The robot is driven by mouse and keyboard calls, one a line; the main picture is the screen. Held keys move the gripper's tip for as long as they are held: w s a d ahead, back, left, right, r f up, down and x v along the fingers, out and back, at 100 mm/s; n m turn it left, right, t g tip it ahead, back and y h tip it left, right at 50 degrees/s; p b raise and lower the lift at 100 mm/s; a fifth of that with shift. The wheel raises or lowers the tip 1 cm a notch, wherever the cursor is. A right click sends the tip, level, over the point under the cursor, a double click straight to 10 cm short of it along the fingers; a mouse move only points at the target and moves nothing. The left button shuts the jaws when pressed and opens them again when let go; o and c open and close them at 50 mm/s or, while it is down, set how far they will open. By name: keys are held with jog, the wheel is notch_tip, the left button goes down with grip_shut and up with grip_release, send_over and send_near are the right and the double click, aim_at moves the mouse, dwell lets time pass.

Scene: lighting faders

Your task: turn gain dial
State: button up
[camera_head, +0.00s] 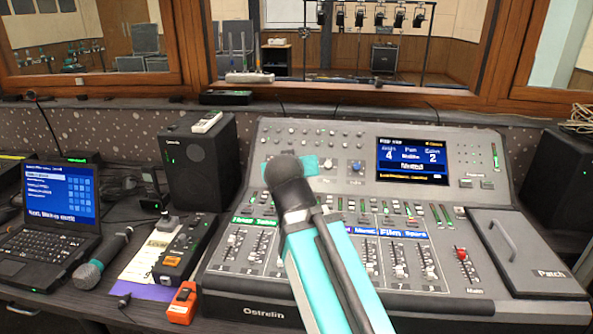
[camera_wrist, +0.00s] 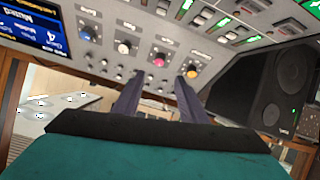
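A row of coloured dials sits on the console's upper panel. In the wrist view they are a blue dial (camera_wrist: 88,32), a white dial (camera_wrist: 123,47), a pink dial (camera_wrist: 159,60) and a yellow dial (camera_wrist: 191,71). Their labels are too small to read, so I cannot tell which is gain. My gripper (camera_wrist: 160,79) is open and empty, its fingers pointing at the panel on either side of the pink dial in the picture. Contact does not show. In the head view my arm hides the gripper and some dials; the white dial (camera_head: 327,163) and blue dial (camera_head: 358,166) show.
The console (camera_head: 250,310) has faders along its front and a lit screen (camera_head: 412,161) at upper right. A black speaker (camera_head: 199,160) stands to the left. A laptop (camera_head: 50,225), a microphone (camera_head: 100,262) and an orange device (camera_head: 183,303) lie left of the console.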

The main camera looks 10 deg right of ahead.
jog(key=shift+b+v, duration=0.75)
jog(key=shift+b, duration=0.05)
jog(key=shift+s, duration=0.1)
